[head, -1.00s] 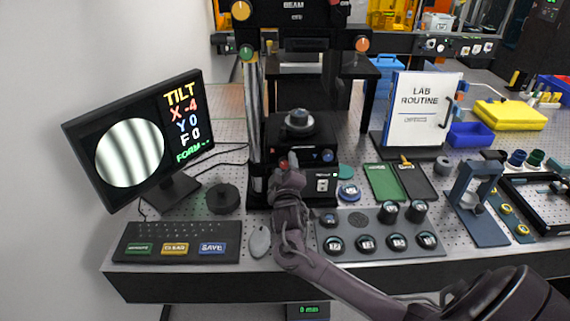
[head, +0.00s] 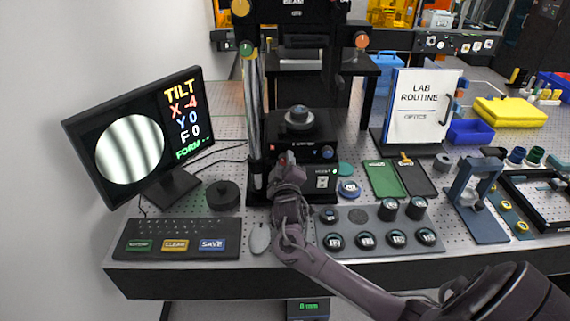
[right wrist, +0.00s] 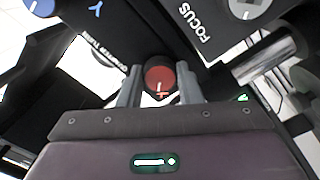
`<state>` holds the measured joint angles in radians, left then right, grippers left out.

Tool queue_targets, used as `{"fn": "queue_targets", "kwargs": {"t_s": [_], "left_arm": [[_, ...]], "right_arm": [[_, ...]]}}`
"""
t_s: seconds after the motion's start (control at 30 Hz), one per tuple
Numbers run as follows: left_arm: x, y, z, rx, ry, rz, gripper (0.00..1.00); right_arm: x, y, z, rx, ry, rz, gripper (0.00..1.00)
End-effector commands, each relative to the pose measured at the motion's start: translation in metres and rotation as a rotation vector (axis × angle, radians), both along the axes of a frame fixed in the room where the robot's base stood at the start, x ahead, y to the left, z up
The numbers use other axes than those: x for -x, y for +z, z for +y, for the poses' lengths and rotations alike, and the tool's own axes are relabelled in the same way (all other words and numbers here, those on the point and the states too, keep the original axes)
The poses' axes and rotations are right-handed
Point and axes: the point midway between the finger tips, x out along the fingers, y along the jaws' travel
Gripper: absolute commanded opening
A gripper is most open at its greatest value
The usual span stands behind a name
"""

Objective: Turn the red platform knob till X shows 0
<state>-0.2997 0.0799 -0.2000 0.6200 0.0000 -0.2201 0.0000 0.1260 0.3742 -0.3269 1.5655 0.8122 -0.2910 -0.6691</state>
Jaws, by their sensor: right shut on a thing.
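The red platform knob (right wrist: 159,80) sits on the front of the black platform base, between the two fingers of my right gripper (right wrist: 160,92) in the right wrist view. My right gripper (head: 284,163) is shut on this knob; in the head view it mostly hides the knob, with only a bit of red showing. A white mark shows on the knob's face. The monitor (head: 133,138) reads TILT with X -4, Y 0, F 0, beside a round image of dark and light vertical fringes. My left gripper is not in view.
A blue knob (head: 327,153) marked Y (right wrist: 38,8) is on the same base, right of the red one in the head view. A mouse (head: 260,239) and keyboard (head: 180,238) lie in front left. A tray of round pieces (head: 380,245) lies right of my forearm.

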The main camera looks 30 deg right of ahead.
Motion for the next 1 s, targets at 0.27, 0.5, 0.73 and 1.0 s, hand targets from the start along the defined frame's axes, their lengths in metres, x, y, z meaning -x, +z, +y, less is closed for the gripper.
{"fn": "queue_targets", "kwargs": {"t_s": [0.27, 0.5, 0.73, 1.0], "left_arm": [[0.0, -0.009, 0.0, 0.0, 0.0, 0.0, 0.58], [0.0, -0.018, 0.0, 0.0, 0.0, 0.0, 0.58], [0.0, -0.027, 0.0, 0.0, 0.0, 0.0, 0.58], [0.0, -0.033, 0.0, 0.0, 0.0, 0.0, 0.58]], "right_arm": [[0.0, -0.003, 0.001, -0.151, -0.001, -0.089, 0.09], [0.0, -0.004, 0.001, -0.333, -0.001, -0.2, 0.09], [0.0, -0.003, 0.001, -0.491, 0.0, -0.298, 0.09], [0.0, -0.003, 0.001, -0.619, -0.002, -0.376, 0.09]]}}
